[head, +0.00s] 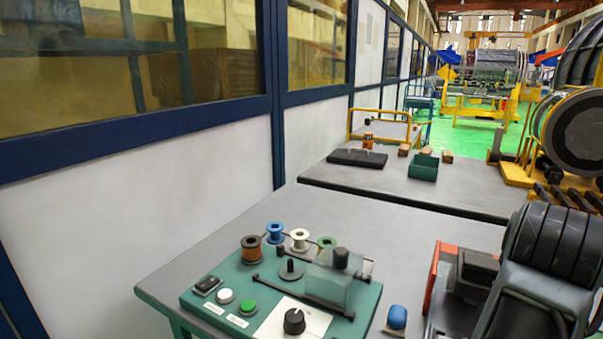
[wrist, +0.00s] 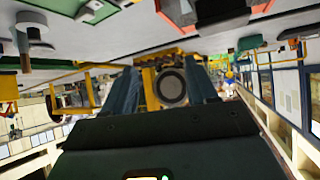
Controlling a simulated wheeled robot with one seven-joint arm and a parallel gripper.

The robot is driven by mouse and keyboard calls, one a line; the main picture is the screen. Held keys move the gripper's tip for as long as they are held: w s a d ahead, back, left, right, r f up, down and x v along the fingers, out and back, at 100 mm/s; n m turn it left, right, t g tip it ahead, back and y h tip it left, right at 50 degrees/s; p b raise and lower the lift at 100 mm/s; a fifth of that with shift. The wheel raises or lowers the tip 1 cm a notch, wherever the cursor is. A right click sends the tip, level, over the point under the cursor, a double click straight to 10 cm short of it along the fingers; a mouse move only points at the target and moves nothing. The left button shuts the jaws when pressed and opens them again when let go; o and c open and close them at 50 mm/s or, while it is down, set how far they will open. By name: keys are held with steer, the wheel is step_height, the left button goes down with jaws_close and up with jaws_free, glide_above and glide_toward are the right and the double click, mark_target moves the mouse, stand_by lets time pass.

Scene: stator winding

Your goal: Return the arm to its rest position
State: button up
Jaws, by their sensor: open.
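My gripper (wrist: 163,88) shows in the wrist view, with its two blue-grey fingers apart and nothing held between them. A round grey disc with a yellow surround (wrist: 172,86) shows behind the gap, in the background. The wrist picture looks upside down, with the grey table surface (wrist: 140,28) along its top. In the head view a large dark link of my arm stands at the lower right, over the right side of the near table (head: 380,232). The fingers cannot be made out in the head view.
A green winding station (head: 225,300) with several wire spools, a clear cover (head: 335,280) and a black knob (head: 294,321) stands on the near table. A blue-topped button (head: 397,317) and a red-edged dark fixture (head: 432,281) lie near my arm. A farther table holds a green bin (head: 423,167).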

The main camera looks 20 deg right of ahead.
steer(key=w+d+r+n+t+h, duration=0.2)
steer(key=w+r+n+t+h, duration=0.25)
steer(key=r+n+t, duration=0.35)
steer(key=a+f+n+t+y, duration=0.5)
steer(key=a+n+y, duration=0.1)
steer(key=a+n, duration=0.15)
steer(key=s+a+f+n+y, duration=0.1)
steer(key=s+a+f+y, duration=0.1)
steer(key=s+a+f, duration=0.1)
steer(key=s+a+f+n+y, duration=0.1)
steer(key=s+a+f+y, duration=0.1)
steer(key=f, duration=0.3)
steer(key=s+a+f+n+y, duration=0.1)
steer(key=s+a+f+y, duration=0.2)
steer(key=s+a+f, duration=0.1)
steer(key=shift+s+a+n, duration=0.25)
steer(key=shift+s+a, duration=0.05)
steer(key=s+a+f+m+y, duration=0.1)
steer(key=s+a+m, duration=0.1)
steer(key=s+a, duration=0.3)
steer(key=s+a+f+m+g+y, duration=0.1)
steer(key=s+a+f+m, duration=0.1)
steer(key=s+a, duration=0.4)
steer(key=f+v, duration=0.1)
steer(key=v, duration=0.4)
steer(key=shift+f, duration=0.15)
